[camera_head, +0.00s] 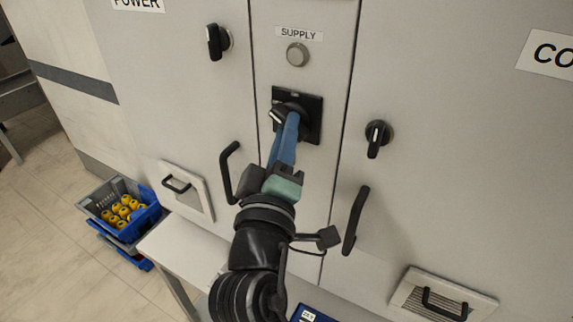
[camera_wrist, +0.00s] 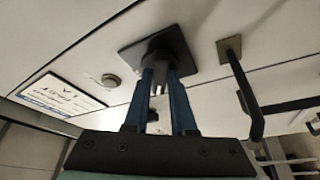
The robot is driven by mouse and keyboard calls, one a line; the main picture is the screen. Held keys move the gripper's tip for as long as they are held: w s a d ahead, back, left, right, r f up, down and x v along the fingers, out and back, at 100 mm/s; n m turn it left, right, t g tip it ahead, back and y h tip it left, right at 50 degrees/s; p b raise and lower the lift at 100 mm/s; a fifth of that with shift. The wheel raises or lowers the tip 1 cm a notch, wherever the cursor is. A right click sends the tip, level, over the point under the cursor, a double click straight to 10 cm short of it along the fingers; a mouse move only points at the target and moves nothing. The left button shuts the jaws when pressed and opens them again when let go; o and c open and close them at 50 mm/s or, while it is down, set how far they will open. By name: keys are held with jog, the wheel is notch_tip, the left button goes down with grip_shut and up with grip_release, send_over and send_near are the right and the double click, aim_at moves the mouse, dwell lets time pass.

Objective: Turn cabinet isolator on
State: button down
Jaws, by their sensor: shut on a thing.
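The cabinet isolator is a black rotary handle on a square black plate (camera_head: 313,108), set in the narrow middle panel below the "SUPPLY" label (camera_head: 298,34). In the head view the handle looks tilted. My gripper (camera_head: 284,122) reaches up to it, and its blue fingers are shut on the handle. In the wrist view my gripper (camera_wrist: 164,78) has one finger on each side of the dark handle (camera_wrist: 169,48) in front of the plate (camera_wrist: 133,53). The fingers partly hide the handle, so its exact setting cannot be read.
A round grey button (camera_head: 297,54) sits above the isolator. Black knobs (camera_head: 214,42) and (camera_head: 377,138) and door handles (camera_head: 228,172) and (camera_head: 355,220) flank it. A grey-and-blue crate (camera_head: 118,205) with several yellow items stands on the floor at the left, beside a pale table (camera_head: 172,249).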

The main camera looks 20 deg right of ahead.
jog(key=shift+w+a+f+m+g+h+b, duration=0.1)
jog(key=shift+m+g+h+b, duration=0.7)
jog(key=shift+m+b, duration=2.4)
jog(key=shift+w+a+f+m+g+h+b, duration=0.1)
jog(key=shift+m+g+h+b, duration=0.25)
jog(key=shift+m+h+b, duration=2.7)
jog(key=shift+w+a+f+m+g+y+b, duration=0.1)
jog(key=shift+m+g+y+b, duration=0.95)
jog(key=shift+b, duration=4.1)
jog(key=shift+m+t+h, duration=0.4)
jog(key=shift+m+t, duration=0.1)
jog(key=c, duration=0.7)
grip_release()
jog(key=shift+r, duration=0.1)
jog(key=shift+c, duration=0.2)
